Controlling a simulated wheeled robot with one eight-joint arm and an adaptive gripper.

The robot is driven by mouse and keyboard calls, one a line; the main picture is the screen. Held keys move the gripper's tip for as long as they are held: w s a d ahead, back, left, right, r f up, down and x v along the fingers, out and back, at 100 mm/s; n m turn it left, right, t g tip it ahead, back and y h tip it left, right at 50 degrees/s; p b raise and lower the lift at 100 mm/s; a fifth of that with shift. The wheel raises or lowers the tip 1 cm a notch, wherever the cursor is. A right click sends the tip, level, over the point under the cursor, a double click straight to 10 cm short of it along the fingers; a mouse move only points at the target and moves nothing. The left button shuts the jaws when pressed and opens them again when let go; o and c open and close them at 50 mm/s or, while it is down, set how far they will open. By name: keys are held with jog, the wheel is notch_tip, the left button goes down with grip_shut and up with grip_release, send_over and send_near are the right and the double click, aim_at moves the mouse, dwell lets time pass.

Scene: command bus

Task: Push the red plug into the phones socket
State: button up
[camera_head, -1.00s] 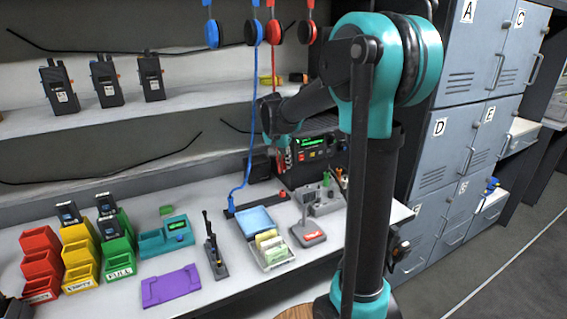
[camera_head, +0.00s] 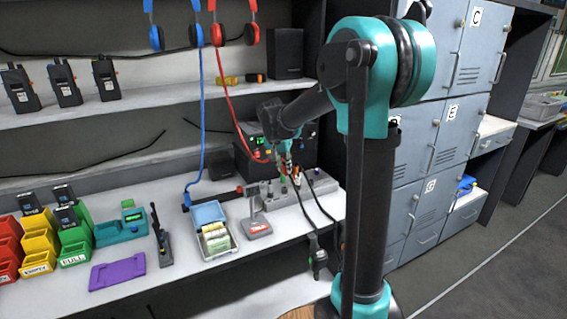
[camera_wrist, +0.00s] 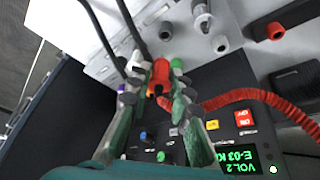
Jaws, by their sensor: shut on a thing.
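The red plug (camera_wrist: 160,74) is between the fingers of my gripper (camera_wrist: 156,82) in the wrist view, with its red coiled cable (camera_wrist: 248,96) running off to the right. My gripper is shut on it. The radio set (camera_wrist: 205,135), with a lit green display and several buttons and knobs, lies behind and below the fingers in that view. In the head view the radio (camera_head: 258,142) stands at the back of the desk, and my gripper (camera_head: 287,165) is in front of it. I cannot make out the phones socket; the plug's tip is hidden.
A blue cable (camera_head: 201,110) and a red cable (camera_head: 224,85) hang from headphones above. Lockers (camera_head: 410,150) stand behind my arm.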

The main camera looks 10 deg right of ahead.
aim_at(283, 173)
jog(key=shift+f, duration=2)
jog(key=shift+f, duration=1.2)
dwell(0.8)
jog(key=o, duration=1)
jog(key=shift+r, duration=4)
